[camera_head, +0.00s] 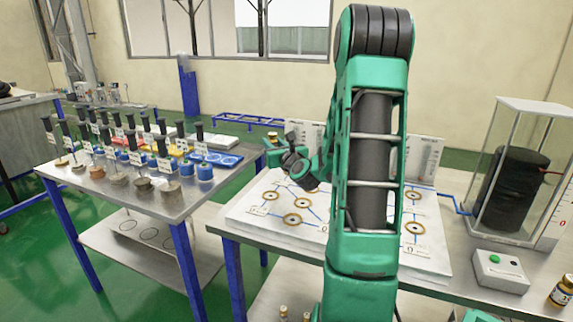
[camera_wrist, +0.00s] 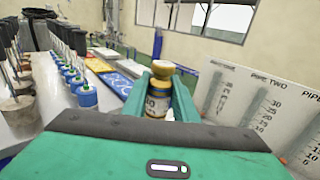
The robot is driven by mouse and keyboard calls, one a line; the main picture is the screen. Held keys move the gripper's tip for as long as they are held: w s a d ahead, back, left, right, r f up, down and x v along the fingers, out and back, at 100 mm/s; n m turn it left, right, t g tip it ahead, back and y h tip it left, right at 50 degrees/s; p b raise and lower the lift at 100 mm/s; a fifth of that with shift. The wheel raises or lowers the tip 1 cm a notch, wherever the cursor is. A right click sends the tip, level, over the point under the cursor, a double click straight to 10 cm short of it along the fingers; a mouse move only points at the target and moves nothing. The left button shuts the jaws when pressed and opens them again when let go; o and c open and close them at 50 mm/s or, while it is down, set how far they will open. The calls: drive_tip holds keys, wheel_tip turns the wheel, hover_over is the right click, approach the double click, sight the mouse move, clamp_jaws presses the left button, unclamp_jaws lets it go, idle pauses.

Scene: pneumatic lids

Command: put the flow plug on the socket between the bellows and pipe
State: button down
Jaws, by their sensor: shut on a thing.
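My gripper (camera_wrist: 157,104) is shut on a plug (camera_wrist: 156,92) with a brown-yellow body, a pale label and a wide tan top. It stands roughly upright between the green fingers; its label is partly hidden and I cannot read it. In the head view the held plug (camera_head: 272,136) shows above the far left part of the white board (camera_head: 250,218). The board carries blue lines and several ringed sockets, such as a left one (camera_head: 292,218) and a right one (camera_head: 415,228). Their labels are too small to read, and my arm hides the board's middle. A black bellows-like cylinder (camera_head: 517,175) stands in a clear case.
White scale panels (camera_wrist: 255,105) marked with pipes stand behind the board. A left table (camera_head: 100,196) holds several stands, weights and blue pots. A green-button box (camera_head: 500,271) and another plug (camera_head: 562,291) are at the right. Small plugs (camera_head: 283,312) show at the lower front.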

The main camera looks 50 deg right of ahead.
drive_tip(key=d+f, duration=0.1)
drive_tip(key=d, duration=0.1)
drive_tip(key=d+f, duration=0.2)
drive_tip(key=d, duration=0.1)
drive_tip(key=d+f, duration=0.1)
drive_tip(key=d, duration=0.2)
drive_tip(key=shift+s+f, duration=0.35)
drive_tip(key=shift+f, duration=2)
drive_tip(key=c, duration=1.4)
unclamp_jaws()
